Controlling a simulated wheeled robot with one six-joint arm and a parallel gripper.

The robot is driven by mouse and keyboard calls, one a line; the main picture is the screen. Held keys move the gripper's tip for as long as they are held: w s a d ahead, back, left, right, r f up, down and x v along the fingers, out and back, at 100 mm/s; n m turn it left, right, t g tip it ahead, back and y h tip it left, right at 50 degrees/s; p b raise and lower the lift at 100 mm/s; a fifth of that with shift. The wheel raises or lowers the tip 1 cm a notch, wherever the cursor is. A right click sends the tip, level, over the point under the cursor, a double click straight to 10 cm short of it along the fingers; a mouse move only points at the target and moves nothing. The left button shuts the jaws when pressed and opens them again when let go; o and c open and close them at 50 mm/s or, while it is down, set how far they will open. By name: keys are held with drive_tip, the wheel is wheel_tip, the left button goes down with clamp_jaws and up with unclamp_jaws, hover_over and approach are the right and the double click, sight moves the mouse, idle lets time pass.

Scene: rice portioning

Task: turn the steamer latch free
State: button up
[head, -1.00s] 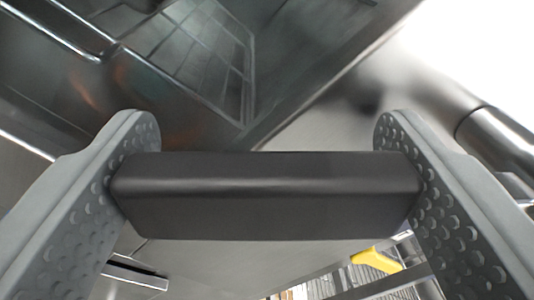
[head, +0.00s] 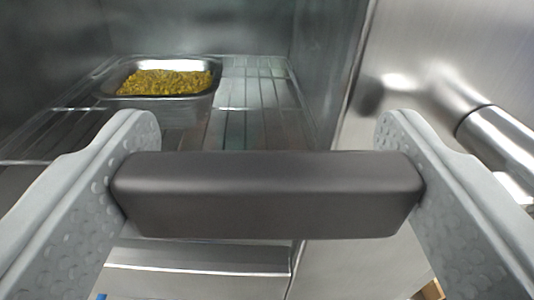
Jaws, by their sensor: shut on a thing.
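The steamer latch (head: 265,195) is a dark grey bar with rounded edges, lying level across the middle of the head view. My gripper (head: 267,190) is shut on it, one dimpled grey pad pressed against each end. Behind it I see into the steamer (head: 340,70), a steel cabinet with a wire rack inside. The latch's mount is hidden behind the bar.
A metal pan (head: 212,78) of yellow rice (head: 165,83) stands on the wire rack (head: 265,120) at the left. A shiny steel tube (head: 495,140) on a brushed steel panel (head: 450,40) is close by on the right.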

drive_tip(key=shift+r+m, duration=0.3)
idle(0.4)
drive_tip(key=o, duration=1.4)
drive_tip(key=shift+c, duration=0.2)
drive_tip(key=s, duration=1.7)
drive_tip(key=shift+s+d, duration=0.2)
drive_tip(key=shift+r, duration=0.1)
